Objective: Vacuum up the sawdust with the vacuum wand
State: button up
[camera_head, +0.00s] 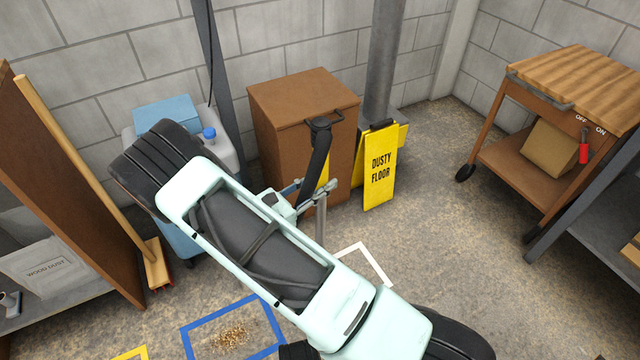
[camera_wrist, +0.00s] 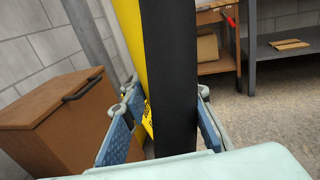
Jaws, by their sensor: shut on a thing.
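The vacuum wand (camera_head: 315,165) has a black upper part, a little yellow and a grey tube running down toward the floor. My gripper (camera_head: 306,192) is shut around it in front of the brown box. In the wrist view, the black part of the wand (camera_wrist: 169,80) stands nearly upright between the blue-grey fingers of my gripper (camera_wrist: 168,122). The wand's lower end is hidden behind my arm in the head view. The sawdust (camera_head: 234,335) lies as a small tan scatter inside a blue taped square (camera_head: 203,329), left of my arm.
A brown lidded box (camera_head: 275,120) and a yellow "Dusty Floor" sign (camera_head: 379,170) stand behind the gripper. A broom (camera_head: 157,268) leans on the left. A wooden-topped cart (camera_head: 575,75) stands right. A white taped outline (camera_head: 378,264) marks the floor. Open floor lies right of the sign.

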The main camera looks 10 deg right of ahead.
jog(key=shift+r+p, duration=1.55)
jog(key=shift+r, duration=1)
jog(key=shift+r, duration=0.4)
notch_tip(320, 180, up, 11)
jog(key=s+d+n+t+y, duration=0.1)
jog(key=s+d+n+t, duration=0.1)
notch_tip(320, 180, up, 24)
jog(key=p, duration=3.1)
send_over(315, 169)
jog(key=s+d, duration=0.1)
jog(key=d, duration=0.3)
jog(key=shift+s+a+f, duration=0.1)
jog(key=shift+a, duration=0.1)
jog(key=shift+y+b, duration=0.3)
